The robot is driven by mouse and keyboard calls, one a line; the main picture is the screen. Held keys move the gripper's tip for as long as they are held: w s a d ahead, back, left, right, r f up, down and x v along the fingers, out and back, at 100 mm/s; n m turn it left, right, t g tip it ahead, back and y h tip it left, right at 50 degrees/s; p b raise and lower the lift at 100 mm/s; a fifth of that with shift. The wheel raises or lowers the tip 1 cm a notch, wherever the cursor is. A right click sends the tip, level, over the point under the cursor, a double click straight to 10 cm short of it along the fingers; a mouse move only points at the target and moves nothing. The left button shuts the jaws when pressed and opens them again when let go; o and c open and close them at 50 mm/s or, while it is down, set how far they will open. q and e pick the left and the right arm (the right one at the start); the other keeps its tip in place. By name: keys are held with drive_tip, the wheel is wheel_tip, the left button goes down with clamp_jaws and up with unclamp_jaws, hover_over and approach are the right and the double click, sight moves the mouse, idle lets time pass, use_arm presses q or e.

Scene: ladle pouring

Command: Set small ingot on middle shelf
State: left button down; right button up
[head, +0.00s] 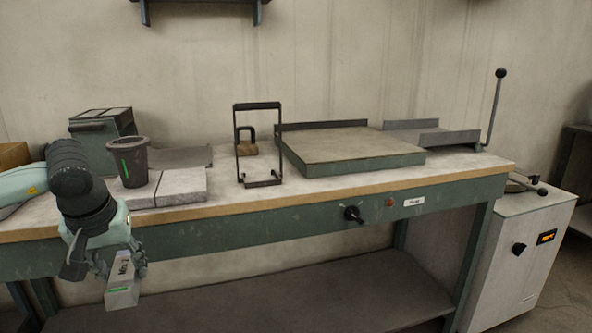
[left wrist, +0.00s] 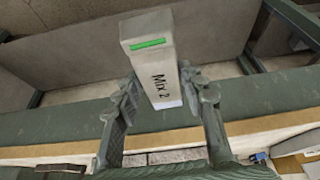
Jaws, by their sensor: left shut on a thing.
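My left gripper (head: 112,262) is shut on a small pale grey ingot (head: 122,291) with a green stripe, held in front of the bench's front edge. In the left wrist view the ingot (left wrist: 158,65) reads "Mix 2" and sits between the two fingers (left wrist: 160,110), its green-marked end pointing away. A lower shelf (head: 280,305) runs beneath the bench. A wall shelf (head: 195,2) is cut off at the top. Which one is the middle shelf I cannot tell. My right gripper is out of view.
On the bench (head: 235,208) stand a dark cup (head: 130,160), grey slabs (head: 182,187), a green box (head: 103,135), an upright handled frame (head: 258,145) and a broad flat plate (head: 350,145). A cabinet (head: 520,255) stands right. The visible lower shelf is bare.

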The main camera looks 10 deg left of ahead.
use_arm(q)
drive_tip(key=w+d+f+m+h, duration=0.1)
drive_tip(key=w+d+f+m, duration=0.1)
drive_tip(key=d, duration=0.9)
drive_tip(key=w+d+f+m+h, duration=0.1)
drive_tip(key=d+f+m, duration=0.3)
drive_tip(key=d, duration=0.8)
drive_tip(key=shift+w+f+m+t+h, duration=0.3)
drive_tip(key=shift+w+f+m+t, duration=0.1)
drive_tip(key=shift+f, duration=0.55)
drive_tip(key=shift+a, duration=0.1)
